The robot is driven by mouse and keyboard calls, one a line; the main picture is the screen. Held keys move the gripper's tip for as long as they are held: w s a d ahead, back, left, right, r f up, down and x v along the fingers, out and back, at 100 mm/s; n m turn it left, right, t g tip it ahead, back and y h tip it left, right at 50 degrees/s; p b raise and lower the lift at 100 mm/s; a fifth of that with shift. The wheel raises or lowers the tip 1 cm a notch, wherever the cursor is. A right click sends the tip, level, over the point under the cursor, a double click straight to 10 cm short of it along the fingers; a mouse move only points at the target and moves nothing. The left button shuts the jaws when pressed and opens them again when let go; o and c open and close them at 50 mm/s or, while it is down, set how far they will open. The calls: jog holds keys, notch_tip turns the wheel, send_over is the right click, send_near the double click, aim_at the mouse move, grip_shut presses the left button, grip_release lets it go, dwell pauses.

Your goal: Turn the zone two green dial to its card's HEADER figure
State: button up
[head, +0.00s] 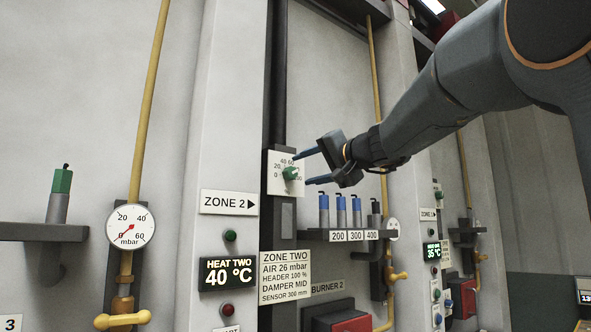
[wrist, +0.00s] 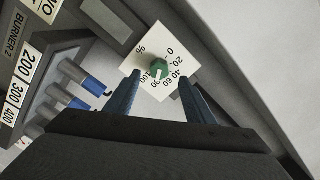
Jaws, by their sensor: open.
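The green dial (head: 290,173) sits on a white square plate (head: 272,186) with a percent scale from 0 to 100. The green dial also shows in the wrist view (wrist: 159,68), with the scale figures around it; its pointer is too small to read surely. The ZONE TWO card (head: 286,277) reads AIR 26 mbar, HEADER 100 %, DAMPER MID, SENSOR 300 mm. My gripper (head: 302,169) is open in front of the dial. In the wrist view my gripper (wrist: 160,79) has one blue finger to each side of the dial, and neither clearly touches it.
Several blue-topped cylinders (head: 340,210) stand on a shelf labelled 200, 300, 400, below my gripper. A HEAT TWO display (head: 229,273) reads 40 °C, with a green button (head: 230,236) above it. A yellow pipe with a gauge (head: 131,226) is at left.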

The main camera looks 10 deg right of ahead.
aim_at(292, 173)
jog(key=shift+p+x, duration=1.15)
jog(key=shift+x, duration=1.65)
jog(key=shift+f, duration=0.1)
jog(key=shift+c, duration=0.4)
jog(key=c, duration=1)
jog(key=shift+m+b, duration=0.3)
jog(key=shift+b, duration=0.05)
jog(key=m+b, duration=0.2)
jog(key=shift+m, duration=0.3)
jog(key=shift+m+b, duration=0.65)
jog(key=shift+m, duration=1.65)
